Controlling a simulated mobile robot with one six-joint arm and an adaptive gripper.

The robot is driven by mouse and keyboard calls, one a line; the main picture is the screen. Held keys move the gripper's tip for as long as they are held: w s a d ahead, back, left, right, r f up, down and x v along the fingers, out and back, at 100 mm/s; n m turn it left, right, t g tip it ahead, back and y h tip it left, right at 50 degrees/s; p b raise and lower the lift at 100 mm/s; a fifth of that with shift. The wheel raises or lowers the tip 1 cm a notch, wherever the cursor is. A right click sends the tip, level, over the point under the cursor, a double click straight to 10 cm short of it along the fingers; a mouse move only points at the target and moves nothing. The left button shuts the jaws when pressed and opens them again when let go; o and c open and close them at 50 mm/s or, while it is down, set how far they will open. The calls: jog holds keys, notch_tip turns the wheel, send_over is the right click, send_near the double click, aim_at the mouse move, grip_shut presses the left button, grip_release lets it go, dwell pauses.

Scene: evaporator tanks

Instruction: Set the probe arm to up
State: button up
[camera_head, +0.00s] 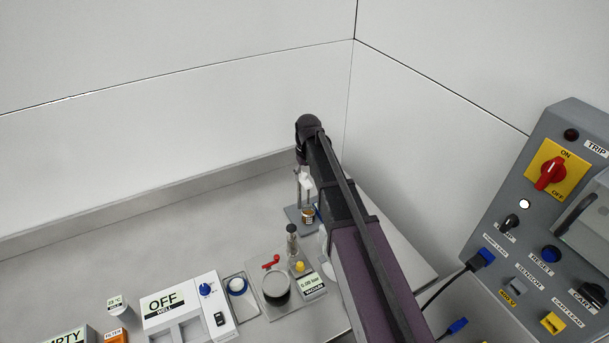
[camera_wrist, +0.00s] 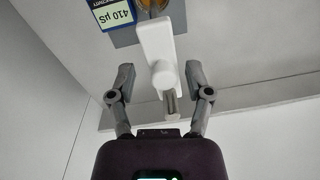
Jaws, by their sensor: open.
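The white probe arm (camera_wrist: 155,42) is in the upper middle of the wrist view, with a round white knob (camera_wrist: 163,76) at its near end. A grey metal post (camera_wrist: 170,105) shows just past the knob. My gripper (camera_wrist: 161,80) is open, with one finger on each side of the knob and a visible gap to both. In the head view the probe stand (camera_head: 292,216) is at the back of the bench, with white parts (camera_head: 306,181) above a small amber vessel (camera_head: 308,213). My arm hides part of this stand and most of my gripper there.
In the head view, a vacuum pot (camera_head: 275,289) and a white box marked OFF (camera_head: 187,309) stand in front. A grey control panel (camera_head: 520,240) is at right.

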jog(key=shift+d+r+p, duration=0.2)
jog(key=shift+r+p, duration=4.15)
jog(key=shift+r, duration=0.3)
jog(key=s+d+f+m+b, duration=0.1)
jog(key=s+d+f+b, duration=0.2)
jog(key=s, duration=0.4)
jog(key=s+d+f+b, duration=0.3)
jog(key=s+f+b, duration=0.3)
jog(key=s, duration=0.2)
jog(key=s+d+f+m+b, duration=0.1)
jog(key=s+d+f+b, duration=0.3)
jog(key=s, duration=0.4)
jog(key=shift+f+m+h+b, duration=0.3)
jog(key=shift+a, duration=0.1)
